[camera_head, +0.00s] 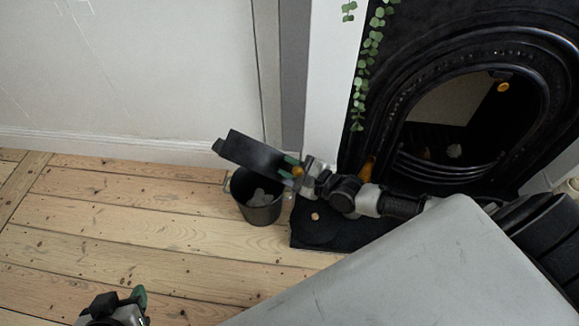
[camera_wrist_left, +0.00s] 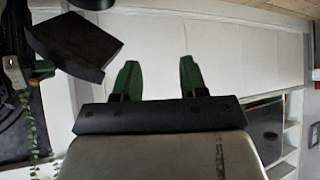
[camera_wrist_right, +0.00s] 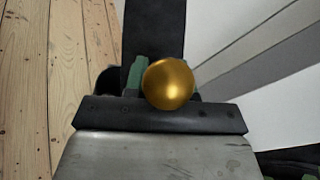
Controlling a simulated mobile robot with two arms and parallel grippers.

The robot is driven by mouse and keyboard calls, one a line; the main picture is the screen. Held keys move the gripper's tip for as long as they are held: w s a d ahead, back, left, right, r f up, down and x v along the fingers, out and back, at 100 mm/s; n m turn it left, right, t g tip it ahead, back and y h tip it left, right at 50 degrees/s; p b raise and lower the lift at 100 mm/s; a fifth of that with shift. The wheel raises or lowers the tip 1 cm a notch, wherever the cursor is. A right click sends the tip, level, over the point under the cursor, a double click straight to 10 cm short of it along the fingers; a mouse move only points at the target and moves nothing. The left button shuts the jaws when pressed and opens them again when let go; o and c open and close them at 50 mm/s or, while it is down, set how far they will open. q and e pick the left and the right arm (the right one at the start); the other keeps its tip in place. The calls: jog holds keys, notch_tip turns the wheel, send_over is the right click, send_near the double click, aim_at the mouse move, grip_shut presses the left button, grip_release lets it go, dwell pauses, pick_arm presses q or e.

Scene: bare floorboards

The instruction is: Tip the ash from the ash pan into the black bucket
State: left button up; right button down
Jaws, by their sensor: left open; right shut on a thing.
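The ash pan (camera_head: 253,153) is a dark, long shallow pan with a round brass knob (camera_wrist_right: 168,84). My right gripper (camera_head: 291,170) is shut on the knob end and holds the pan tilted above the black bucket (camera_head: 262,212). The pan's inside is not clearly visible. Grey lumps of ash (camera_head: 262,198) show inside the bucket, which stands upright on the floorboards beside the hearth. The pan also shows at the upper left in the left wrist view (camera_wrist_left: 78,45). My left gripper (camera_head: 122,298) is open and empty, low at the left, away from pan and bucket.
A black arched fireplace (camera_head: 400,110) stands at the right, with a dark hearth slab (camera_head: 330,230) before it. A trailing green plant (camera_head: 366,65) hangs beside it. The white wall is close behind the bucket. The floorboards (camera_head: 110,220) at left are clear.

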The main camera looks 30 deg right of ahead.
jog(key=shift+f+b, duration=0.8)
jog(key=shift+f, duration=0.05)
jog(key=shift+r, duration=0.15)
jog(key=shift+r+p, duration=0.85)
jog(key=shift+f, duration=0.1)
jog(key=shift+f+b, duration=0.95)
jog(key=shift+b, duration=0.1)
pick_arm(q)
jog(key=w+d+r+t+h, duration=0.1)
jog(key=w+d+r+t, duration=0.1)
jog(key=w+r+t, duration=0.2)
jog(key=shift+w+d+r+t+h, duration=0.15)
jog(key=shift+w+r+t+h, duration=0.2)
jog(key=shift+r+t, duration=0.35)
jog(key=shift+f, duration=0.15)
